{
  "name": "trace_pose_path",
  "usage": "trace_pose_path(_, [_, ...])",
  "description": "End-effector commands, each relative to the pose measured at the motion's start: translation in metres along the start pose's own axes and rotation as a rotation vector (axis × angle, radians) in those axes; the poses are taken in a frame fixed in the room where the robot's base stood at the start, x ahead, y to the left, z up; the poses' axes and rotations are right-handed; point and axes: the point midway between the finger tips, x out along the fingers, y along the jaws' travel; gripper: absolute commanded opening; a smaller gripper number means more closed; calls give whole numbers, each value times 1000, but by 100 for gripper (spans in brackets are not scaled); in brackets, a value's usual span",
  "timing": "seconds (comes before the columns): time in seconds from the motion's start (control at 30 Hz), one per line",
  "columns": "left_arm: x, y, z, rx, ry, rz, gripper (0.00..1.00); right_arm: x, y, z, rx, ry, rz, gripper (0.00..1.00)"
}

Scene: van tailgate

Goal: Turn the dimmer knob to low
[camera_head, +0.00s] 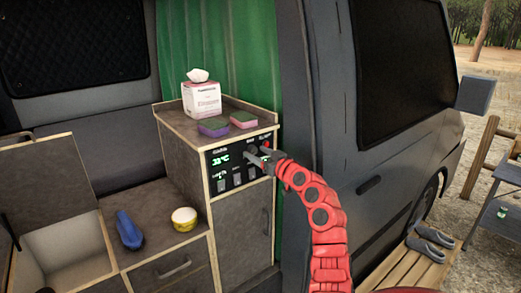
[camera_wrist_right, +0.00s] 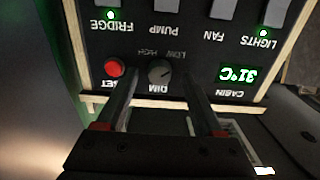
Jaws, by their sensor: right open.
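The dimmer knob (camera_wrist_right: 159,71) is a small dark round knob above the "DIM" label in the upside-down right wrist view. "LOW" and "HIGH" lettering shows on its far side; its pointer is too faint to read surely. It sits on the black control panel (camera_head: 221,179) of the van cabinet. My right gripper (camera_wrist_right: 161,84) is open, with one finger on either side of the knob's line; I cannot tell whether either touches it. In the head view my right gripper (camera_head: 261,157) covers the knob's area. My left gripper is not in view.
A red reset button (camera_wrist_right: 115,67) is close beside one finger. Fridge, pump, fan and lights switches and a green temperature display (camera_wrist_right: 237,74) share the panel. A tissue box (camera_head: 201,98) and two sponges (camera_head: 213,127) stand on the cabinet top. The van door (camera_head: 385,120) is at right.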

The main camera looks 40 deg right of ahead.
Motion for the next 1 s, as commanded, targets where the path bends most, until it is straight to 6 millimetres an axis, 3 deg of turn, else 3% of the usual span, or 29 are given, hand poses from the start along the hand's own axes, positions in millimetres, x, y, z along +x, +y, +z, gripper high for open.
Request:
trace_pose_path(0.27, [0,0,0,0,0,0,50,2,0,0,0,1,0,69])
trace_pose_path(0.67, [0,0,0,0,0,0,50,2,0,0,0,0,0,0])
trace_pose_path(0.87, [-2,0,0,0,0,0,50,2,0,1,16,0,0,0])
trace_pose_path(1.0, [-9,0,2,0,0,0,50,2,0,2,133,1,-1,0])
